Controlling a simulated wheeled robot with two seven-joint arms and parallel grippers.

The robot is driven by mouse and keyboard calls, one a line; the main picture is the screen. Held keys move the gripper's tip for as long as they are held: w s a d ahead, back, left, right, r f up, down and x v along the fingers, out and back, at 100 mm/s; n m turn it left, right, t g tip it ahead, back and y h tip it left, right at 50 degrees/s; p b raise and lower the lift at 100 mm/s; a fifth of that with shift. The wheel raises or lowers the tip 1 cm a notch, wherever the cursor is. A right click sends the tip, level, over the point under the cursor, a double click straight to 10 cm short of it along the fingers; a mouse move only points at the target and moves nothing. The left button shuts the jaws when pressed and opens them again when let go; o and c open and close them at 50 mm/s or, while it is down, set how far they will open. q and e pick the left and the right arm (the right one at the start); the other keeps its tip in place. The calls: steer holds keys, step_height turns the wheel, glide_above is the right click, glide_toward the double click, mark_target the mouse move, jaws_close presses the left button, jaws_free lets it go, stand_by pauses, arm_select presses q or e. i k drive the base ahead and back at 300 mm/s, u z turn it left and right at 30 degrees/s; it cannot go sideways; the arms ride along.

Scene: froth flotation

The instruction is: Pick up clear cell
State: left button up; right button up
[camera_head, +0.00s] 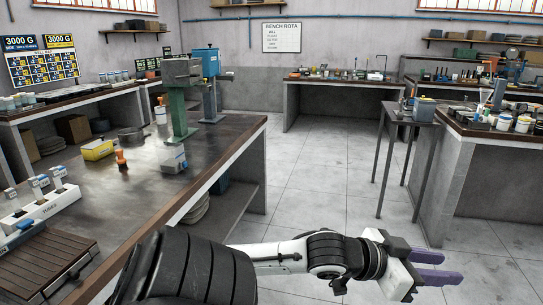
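I cannot make out a clear cell for certain in the head view. My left gripper (452,267) is at the lower right, over the floor and well away from the bench tops. Its two purple fingers are apart with nothing between them. My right gripper is not in view.
The left bench (140,195) carries a yellow box (98,150), an orange item (121,160), a small grey device (174,160) and a white rack (38,208). A small side table (412,115) and a cluttered bench (490,165) stand right. The floor (305,180) between is clear.

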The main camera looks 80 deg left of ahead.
mark_target(171, 156)
steer(key=u, duration=3)
steer(key=i, duration=1.8)
steer(key=z, duration=0.75)
